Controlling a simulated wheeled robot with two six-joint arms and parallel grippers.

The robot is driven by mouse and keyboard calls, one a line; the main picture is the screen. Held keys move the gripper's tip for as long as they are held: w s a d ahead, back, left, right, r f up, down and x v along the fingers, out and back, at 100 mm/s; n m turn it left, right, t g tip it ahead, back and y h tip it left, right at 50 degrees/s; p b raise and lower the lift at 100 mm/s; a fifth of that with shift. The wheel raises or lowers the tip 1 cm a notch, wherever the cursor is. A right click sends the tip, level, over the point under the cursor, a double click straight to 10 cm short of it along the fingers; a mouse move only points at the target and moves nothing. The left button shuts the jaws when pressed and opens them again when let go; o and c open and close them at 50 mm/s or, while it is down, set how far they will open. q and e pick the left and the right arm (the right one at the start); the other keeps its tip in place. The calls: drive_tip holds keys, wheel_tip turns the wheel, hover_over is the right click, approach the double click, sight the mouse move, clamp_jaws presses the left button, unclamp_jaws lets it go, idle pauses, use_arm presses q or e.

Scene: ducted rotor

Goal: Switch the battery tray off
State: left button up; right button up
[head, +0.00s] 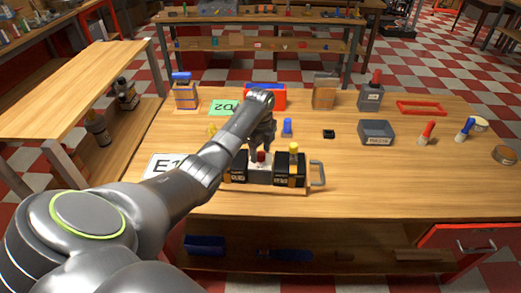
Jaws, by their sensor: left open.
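The battery tray (300,191) sits on the wooden table, with a grey handle (318,174) at its right end. A small red knob (261,156) stands on top of the light block. The right dark block (283,170) has a yellow-topped part (293,147) on it. My left gripper (260,151) points down at the red knob and is open; whether its fingers touch the knob I cannot tell. My left arm hides part of the tray's left side. My right gripper is not in view.
A white card marked E1 (160,166) lies left of the tray. A blue peg (287,128), a small black block (328,133) and a grey bin (377,132) stand behind it. Red and blue-handled items are at right. The table's front right is clear.

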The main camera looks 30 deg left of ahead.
use_arm(q)
drive_tip(key=c, duration=1)
drive_tip(key=n+p, duration=0.2)
drive_tip(key=p, duration=0.1)
drive_tip(key=shift+r, duration=0.2)
drive_tip(key=n+p, duration=0.3)
drive_tip(key=shift+n, duration=0.4)
drive_tip(key=n+p, duration=0.1)
drive_tip(key=n, duration=0.1)
drive_tip(key=shift+n+p, duration=0.4)
drive_tip(key=n+p, duration=0.1)
drive_tip(key=n, duration=0.2)
drive_tip(key=shift+n+p, duration=0.3)
drive_tip(key=shift+p, duration=0.1)
drive_tip(key=n+p, duration=0.1)
drive_tip(key=n, duration=0.2)
drive_tip(key=shift+f, duration=0.1)
drive_tip(key=shift+n+p, duration=0.4)
drive_tip(key=shift+n, duration=0.9)
